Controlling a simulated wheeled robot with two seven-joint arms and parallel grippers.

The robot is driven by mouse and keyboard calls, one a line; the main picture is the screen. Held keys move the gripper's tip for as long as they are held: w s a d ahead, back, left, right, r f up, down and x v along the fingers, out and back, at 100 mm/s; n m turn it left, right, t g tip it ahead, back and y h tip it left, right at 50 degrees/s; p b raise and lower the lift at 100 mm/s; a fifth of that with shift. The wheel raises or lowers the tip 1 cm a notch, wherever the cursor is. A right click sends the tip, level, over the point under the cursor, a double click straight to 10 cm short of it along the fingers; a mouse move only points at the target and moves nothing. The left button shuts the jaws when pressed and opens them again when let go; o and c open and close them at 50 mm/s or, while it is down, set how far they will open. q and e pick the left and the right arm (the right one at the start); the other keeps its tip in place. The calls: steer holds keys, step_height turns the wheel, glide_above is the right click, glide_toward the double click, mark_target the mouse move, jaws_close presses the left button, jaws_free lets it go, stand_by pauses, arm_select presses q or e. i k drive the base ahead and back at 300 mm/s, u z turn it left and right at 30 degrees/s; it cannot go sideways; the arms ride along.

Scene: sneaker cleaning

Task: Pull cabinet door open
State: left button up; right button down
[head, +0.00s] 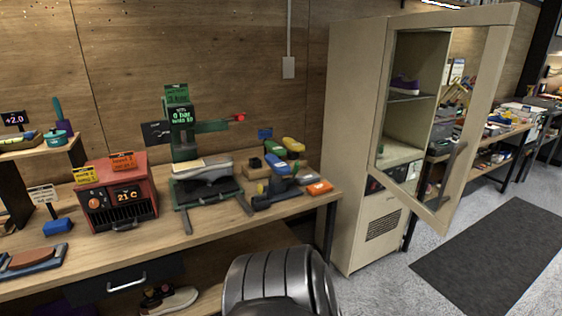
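The tall beige cabinet (354,120) stands right of the workbench. Its framed door (483,95) has a clear pane and stands swung out from the cabinet body, with its lower right corner hanging out over the floor. An upright handle (453,175) is on the door's right side. Through the pane I see a shelf (408,98) with a purple shoe (405,84) on it. Neither of my grippers is in view. A metallic link of my own arm shows at the bottom centre, apart from the door in the picture.
The wooden workbench (150,232) on the left holds a red heater box (116,192), a green press with a grey shoe (205,172) and several tools. A dark mat (500,265) lies on the floor at right. Grey floor is clear in front of the cabinet.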

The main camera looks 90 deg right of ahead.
mark_target(501, 19)
steer(key=z, duration=2.5)
